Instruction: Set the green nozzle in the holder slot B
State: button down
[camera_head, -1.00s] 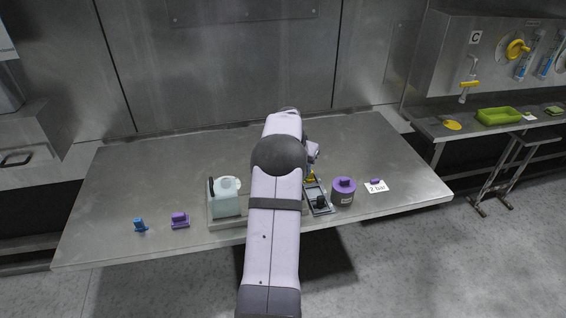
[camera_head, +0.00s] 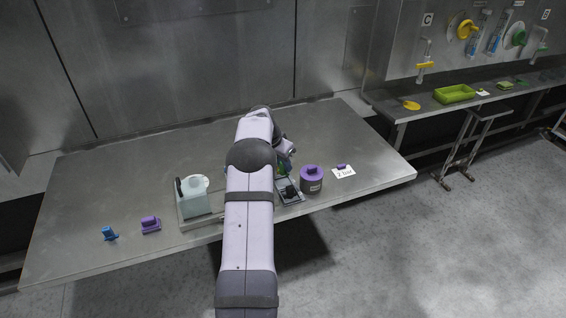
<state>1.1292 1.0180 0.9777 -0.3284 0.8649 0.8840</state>
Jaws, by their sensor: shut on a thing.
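My gripper (camera_head: 285,166) is at the end of my arm, low over the middle of the steel table, and largely hidden by the arm. It is shut on a small green piece, which I take for the green nozzle (camera_head: 284,171); only a sliver of it shows. It is just behind a dark flat tray (camera_head: 295,198) with a black knob-like part on it. I cannot tell whether the nozzle touches the tray. No slot lettering is readable on the tray. A plate marked B (camera_head: 546,14) is on the wall unit at the far right.
Left of my arm are a pale jug (camera_head: 195,199) on a flat base, a purple block (camera_head: 150,225) and a blue piece (camera_head: 109,234). Right of the tray are a purple-lidded pot (camera_head: 311,180) and a "2 bar" card (camera_head: 344,173). The back of the table (camera_head: 130,165) is clear.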

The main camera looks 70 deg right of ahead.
aim_at(282, 171)
jog(key=shift+f+b, duration=0.95)
jog(key=shift+f, duration=0.6)
jog(key=shift+f+b, duration=0.15)
jog(key=shift+b, duration=0.15)
jog(key=shift+f+b, duration=0.3)
jog(key=shift+f, duration=0.05)
jog(key=shift+f+b, duration=0.6)
jog(key=shift+b, duration=0.1)
dwell(1.1)
jog(key=c, duration=1.1)
grip_release()
jog(key=shift+r, duration=0.15)
